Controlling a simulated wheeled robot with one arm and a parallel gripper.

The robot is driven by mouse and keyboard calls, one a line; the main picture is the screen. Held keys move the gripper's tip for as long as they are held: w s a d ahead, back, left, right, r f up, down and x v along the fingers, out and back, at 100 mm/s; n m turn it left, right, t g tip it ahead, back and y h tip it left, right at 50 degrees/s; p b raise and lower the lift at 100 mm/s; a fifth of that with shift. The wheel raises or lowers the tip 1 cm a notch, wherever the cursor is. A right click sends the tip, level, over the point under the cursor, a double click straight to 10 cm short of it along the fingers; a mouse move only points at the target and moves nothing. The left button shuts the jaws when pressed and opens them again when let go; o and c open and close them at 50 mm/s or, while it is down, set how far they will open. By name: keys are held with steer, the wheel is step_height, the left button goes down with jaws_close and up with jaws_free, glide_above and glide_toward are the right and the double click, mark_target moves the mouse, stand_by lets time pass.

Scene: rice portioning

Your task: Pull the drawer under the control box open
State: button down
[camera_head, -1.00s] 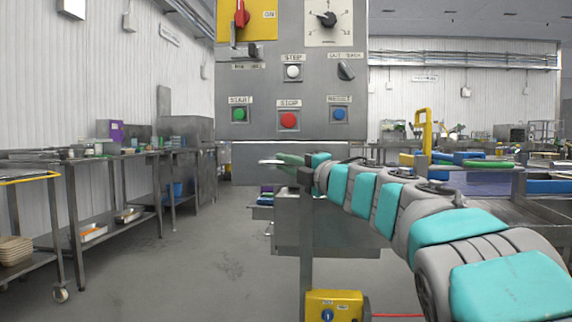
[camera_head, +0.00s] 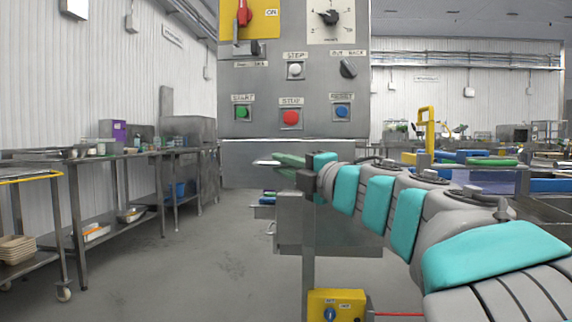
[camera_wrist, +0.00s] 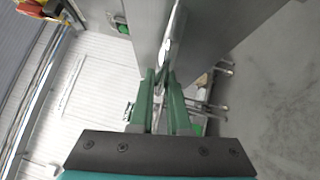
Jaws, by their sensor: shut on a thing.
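The grey control box (camera_head: 268,88) stands ahead, with its buttons, dials and red switch. The drawer front (camera_head: 240,175) is the plain grey band below it. My gripper (camera_head: 278,161) is in front of that band at its middle. A bright metal handle (camera_head: 263,162) shows at its tip. In the wrist view, the green fingers of my gripper (camera_wrist: 160,100) are closed on the drawer handle (camera_wrist: 175,35), a thin shiny bar between grey metal faces. My arm hides the right part of the drawer. I cannot tell how far the drawer is out.
A grey metal cabinet (camera_head: 340,240) and a yellow switch box (camera_head: 350,298) are below my arm. Steel tables (camera_head: 100,156) and a cart (camera_head: 40,177) stand at the left. A work line with blue trays (camera_head: 550,185) is at the right. The left-middle floor is clear.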

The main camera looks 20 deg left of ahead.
steer(key=shift+s+d, duration=0.2)
steer(key=shift+s, duration=0.55)
steer(key=c, duration=0.9)
jaws_free()
